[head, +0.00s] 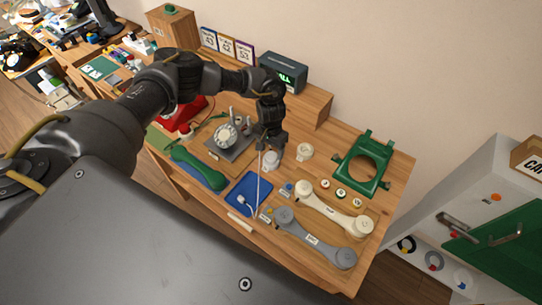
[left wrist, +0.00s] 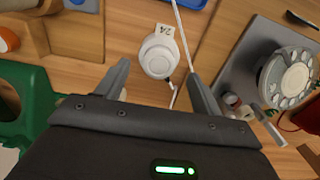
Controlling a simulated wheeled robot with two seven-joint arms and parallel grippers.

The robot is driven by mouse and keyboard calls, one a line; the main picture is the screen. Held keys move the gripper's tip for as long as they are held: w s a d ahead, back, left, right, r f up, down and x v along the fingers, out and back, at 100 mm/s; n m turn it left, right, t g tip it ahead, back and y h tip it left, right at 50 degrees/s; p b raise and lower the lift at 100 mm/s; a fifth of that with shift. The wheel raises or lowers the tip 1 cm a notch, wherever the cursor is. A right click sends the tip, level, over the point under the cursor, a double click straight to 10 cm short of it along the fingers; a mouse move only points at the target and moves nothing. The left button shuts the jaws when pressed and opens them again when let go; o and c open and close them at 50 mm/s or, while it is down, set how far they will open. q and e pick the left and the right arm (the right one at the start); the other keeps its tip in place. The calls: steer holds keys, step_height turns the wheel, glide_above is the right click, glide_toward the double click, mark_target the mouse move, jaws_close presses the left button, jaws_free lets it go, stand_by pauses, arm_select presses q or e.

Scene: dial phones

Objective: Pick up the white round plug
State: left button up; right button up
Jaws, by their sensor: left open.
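The white round plug (head: 272,160) stands on the wooden table, below my left gripper (head: 270,146). In the left wrist view the plug (left wrist: 158,54) shows a round top and a small tag marked 24. There it lies just beyond and between the two fingertips of my left gripper (left wrist: 160,70), which is open and empty. A thin white cord (left wrist: 183,35) passes close to the plug and the right-hand finger. I cannot tell whether a finger touches the plug. My right gripper is out of view.
A grey dial phone base (head: 228,138) stands left of the plug and a green cradle (head: 363,163) to its right. A white ring-like piece (head: 305,151) is close by. A blue tray (head: 238,205), a green handset (head: 200,168) and a cream handset (head: 335,208) lie nearer me.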

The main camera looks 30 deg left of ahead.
mark_target(271, 155)
arm_select(q)
step_height(271, 155, down, 3)
steer(key=shift+w+f, duration=0.1)
steer(key=shift+f, duration=0.05)
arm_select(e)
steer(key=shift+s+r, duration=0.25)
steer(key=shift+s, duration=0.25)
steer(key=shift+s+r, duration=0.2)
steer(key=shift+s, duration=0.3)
arm_select(q)
steer(key=c, duration=1)
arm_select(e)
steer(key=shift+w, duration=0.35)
